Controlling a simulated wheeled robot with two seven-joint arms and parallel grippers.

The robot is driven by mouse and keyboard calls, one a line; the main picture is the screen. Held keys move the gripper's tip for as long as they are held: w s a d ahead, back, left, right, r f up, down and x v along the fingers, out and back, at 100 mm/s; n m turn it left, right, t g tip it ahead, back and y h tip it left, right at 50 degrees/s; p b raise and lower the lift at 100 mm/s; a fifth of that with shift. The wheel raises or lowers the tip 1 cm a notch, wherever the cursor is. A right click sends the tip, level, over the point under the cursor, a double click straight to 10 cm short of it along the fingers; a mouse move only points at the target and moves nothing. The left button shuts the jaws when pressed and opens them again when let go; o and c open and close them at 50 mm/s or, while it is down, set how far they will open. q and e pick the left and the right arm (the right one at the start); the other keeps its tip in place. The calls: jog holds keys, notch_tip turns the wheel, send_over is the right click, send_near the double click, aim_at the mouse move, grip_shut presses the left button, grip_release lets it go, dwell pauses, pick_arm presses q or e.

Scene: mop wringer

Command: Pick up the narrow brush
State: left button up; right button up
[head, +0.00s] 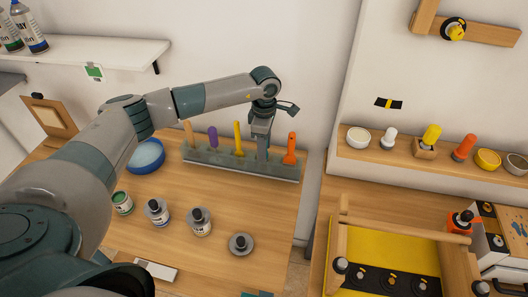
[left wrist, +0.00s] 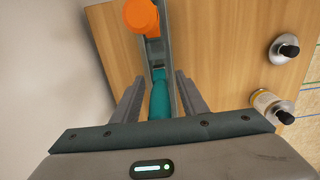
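A grey rack (head: 225,163) on the wooden table holds upright tools with a tan handle (head: 189,134), a purple handle (head: 213,137), a yellow handle (head: 238,138) and an orange handle (head: 290,148). Which one is the narrow brush cannot be told for sure. My left gripper (head: 262,146) points down at the rack between the yellow and orange handles. In the left wrist view a teal handle (left wrist: 160,99) stands between its two open fingers, with a small gap visible. The orange handle (left wrist: 140,16) shows beyond it. My right gripper is not in view.
A blue bowl (head: 147,156), a green-labelled jar (head: 122,203) and several bottles, one of them here (head: 200,222), stand in front of the rack. A wooden frame (head: 400,235) over a yellow surface stands at right. A wall shelf (head: 90,52) is at upper left.

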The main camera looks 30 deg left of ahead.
pick_arm(q)
grip_shut()
jog(key=shift+r, duration=0.1)
jog(key=shift+r+b, duration=0.45)
notch_tip(320, 180, up, 8)
jog(key=b, duration=0.3)
jog(key=shift+r+b, duration=0.2)
jog(key=shift+b, duration=0.2)
jog(key=shift+r, duration=0.3)
